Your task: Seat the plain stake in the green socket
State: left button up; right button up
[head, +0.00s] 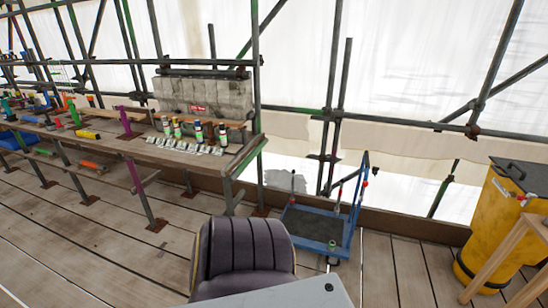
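I cannot pick out the plain stake with certainty. A small green piece (332,245) sits at the near end of a low blue trolley (318,223); it may be the green socket, but it is too small to tell. Thin upright rods stand at the trolley, one at its back left (292,185) and one near its right side (338,198); I cannot tell whether either is a stake. Neither of my grippers is in view.
A long bench (140,150) at left holds bottles, tubes and tools. A dark padded chair (243,255) and a grey flat surface (285,295) are in front. A yellow drum (492,225) and wooden frame (515,262) stand right. Plank floor between trolley and drum is clear.

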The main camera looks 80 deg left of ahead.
aim_at(330, 234)
jog(key=i+j+u, duration=0.25)
jog(key=j+u, duration=0.25)
jog(key=j, duration=0.15)
jog(key=i+j+u, duration=1.3)
jog(key=u, duration=0.15)
jog(key=i+u, duration=0.5)
jog(key=k+l+z, duration=0.1)
jog(key=z, duration=0.15)
jog(key=l+z, duration=0.25)
jog(key=k+j, duration=0.05)
